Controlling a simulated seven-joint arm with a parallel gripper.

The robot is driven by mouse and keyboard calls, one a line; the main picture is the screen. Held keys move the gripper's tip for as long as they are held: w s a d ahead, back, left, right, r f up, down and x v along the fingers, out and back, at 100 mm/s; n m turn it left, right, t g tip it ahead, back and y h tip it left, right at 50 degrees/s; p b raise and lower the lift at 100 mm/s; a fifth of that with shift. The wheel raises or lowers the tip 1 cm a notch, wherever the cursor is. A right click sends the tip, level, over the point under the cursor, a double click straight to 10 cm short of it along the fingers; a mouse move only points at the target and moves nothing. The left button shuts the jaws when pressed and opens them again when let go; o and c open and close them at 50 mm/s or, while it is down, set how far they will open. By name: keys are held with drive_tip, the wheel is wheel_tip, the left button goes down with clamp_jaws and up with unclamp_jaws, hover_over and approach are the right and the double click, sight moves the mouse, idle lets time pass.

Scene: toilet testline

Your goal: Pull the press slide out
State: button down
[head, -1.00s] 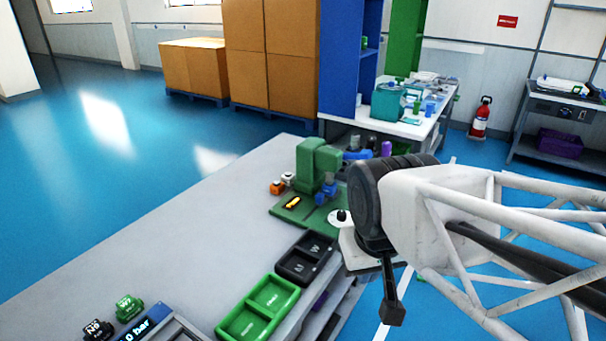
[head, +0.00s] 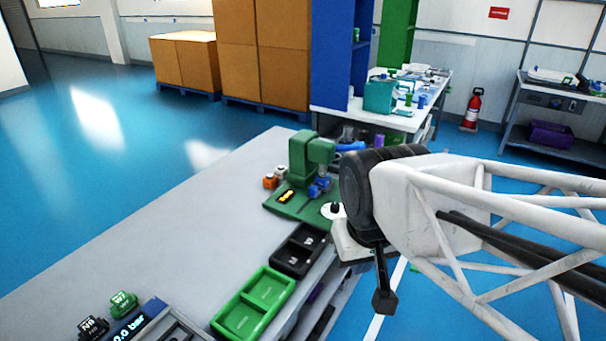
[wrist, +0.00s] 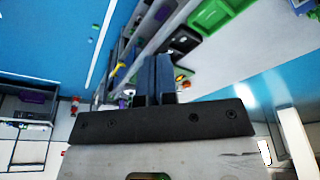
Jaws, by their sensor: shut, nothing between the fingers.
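The green press (head: 303,158) stands on a green base plate (head: 292,205) with a lit orange display, at the far end of the grey bench. A small blue part (head: 321,186) sits low at the front of the press; I cannot tell whether it is the slide. In the wrist view, my gripper (wrist: 156,62) has its two blue-grey fingers close together, with nothing seen between them. The fingers hide part of what lies beyond, where small orange and green patches show beside them. In the head view the fingers cannot be made out clearly near my arm.
A black two-part tray (head: 300,250) and a green two-part tray (head: 254,302) lie along the bench's right edge in front of the press. Small orange and white blocks (head: 271,181) sit left of it. The bench's left side (head: 190,235) is clear.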

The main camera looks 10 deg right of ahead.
drive_tip(key=c, duration=1.8)
unclamp_jaws()
drive_tip(key=shift+o, duration=1.2)
drive_tip(key=o, duration=0.5)
drive_tip(key=shift+w+r, duration=0.15)
drive_tip(key=shift+w, duration=0.3)
drive_tip(key=shift+o, duration=0.9)
drive_tip(key=w+d+m+h, duration=0.1)
drive_tip(key=w+d+m, duration=0.1)
drive_tip(key=w, duration=1.1)
drive_tip(key=shift+w+r+m, duration=0.25)
drive_tip(key=shift+r+m, duration=0.05)
drive_tip(key=shift+r, duration=0.05)
drive_tip(key=w+d+f+m+h, duration=0.1)
drive_tip(key=w+f, duration=0.2)
drive_tip(key=w, duration=0.6)
drive_tip(key=w+d+f+m, duration=0.15)
drive_tip(key=w+f, duration=0.25)
drive_tip(key=w, duration=0.5)
drive_tip(key=w+d+f+m+h, duration=0.1)
drive_tip(key=w+f+m, duration=0.15)
drive_tip(key=w, duration=0.75)
drive_tip(key=w+d+f+m, duration=0.1)
drive_tip(key=w+f, duration=1.1)
drive_tip(key=w, duration=0.1)
drive_tip(key=shift+t, duration=0.3)
drive_tip(key=shift+d+f, duration=0.1)
